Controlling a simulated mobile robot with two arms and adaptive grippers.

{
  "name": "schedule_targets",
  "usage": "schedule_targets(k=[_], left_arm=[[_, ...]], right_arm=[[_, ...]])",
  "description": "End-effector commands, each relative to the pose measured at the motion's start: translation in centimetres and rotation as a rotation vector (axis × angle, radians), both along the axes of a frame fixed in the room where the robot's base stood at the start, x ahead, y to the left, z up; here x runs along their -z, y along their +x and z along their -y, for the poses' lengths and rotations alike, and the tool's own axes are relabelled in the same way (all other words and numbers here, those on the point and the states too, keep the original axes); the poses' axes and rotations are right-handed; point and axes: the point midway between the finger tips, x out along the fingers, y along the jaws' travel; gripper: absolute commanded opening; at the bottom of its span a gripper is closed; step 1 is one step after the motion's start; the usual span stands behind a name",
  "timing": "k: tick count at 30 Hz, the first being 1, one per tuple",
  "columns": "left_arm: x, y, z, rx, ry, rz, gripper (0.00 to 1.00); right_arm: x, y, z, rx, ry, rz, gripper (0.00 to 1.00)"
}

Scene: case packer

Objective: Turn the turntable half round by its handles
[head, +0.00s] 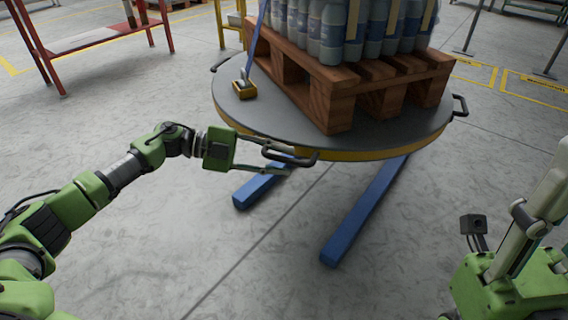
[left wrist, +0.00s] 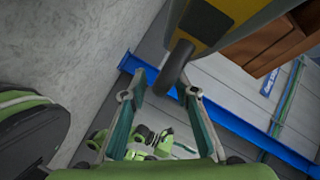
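The turntable (head: 235,105) is a round grey disc with a yellow rim, bearing a loaded pallet. Black handles stick out from its rim: a near one (head: 303,158), one at the far left (head: 219,64) and one at the right (head: 461,106). My left gripper (head: 284,163) is at the near handle with its fingers apart. In the left wrist view, the near handle (left wrist: 176,66) reaches down between the spread fingertips (left wrist: 162,88); I cannot tell whether either finger touches it. Of my right arm, only links show at the lower right; its fingers are out of frame.
A wooden pallet (head: 338,104) with wrapped bottles (head: 331,34) stands on the turntable, beside a small yellow device (head: 244,90). Blue floor legs (head: 365,212) extend beneath it. A red-framed table (head: 92,36) stands at the back left. The near floor is clear.

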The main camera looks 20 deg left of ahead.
Motion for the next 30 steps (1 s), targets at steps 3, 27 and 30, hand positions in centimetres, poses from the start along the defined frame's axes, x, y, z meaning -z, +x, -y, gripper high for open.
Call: schedule_targets(k=[3,27,30], left_arm=[[0.2,0.2,0.8,0.002,-0.001,0.002,0.28],[0.1,0.3,1.2,-0.001,0.0,0.0,0.0],[0.1,0.3,1.6,-0.004,0.001,0.001,0.0]], right_arm=[[-0.1,-0.1,0.0,0.0,0.0,0.01,0.4],[-0.4,-0.1,0.0,0.0,0.0,0.015,0.4],[-0.6,-0.2,0.0,-0.001,0.002,0.013,0.4]])
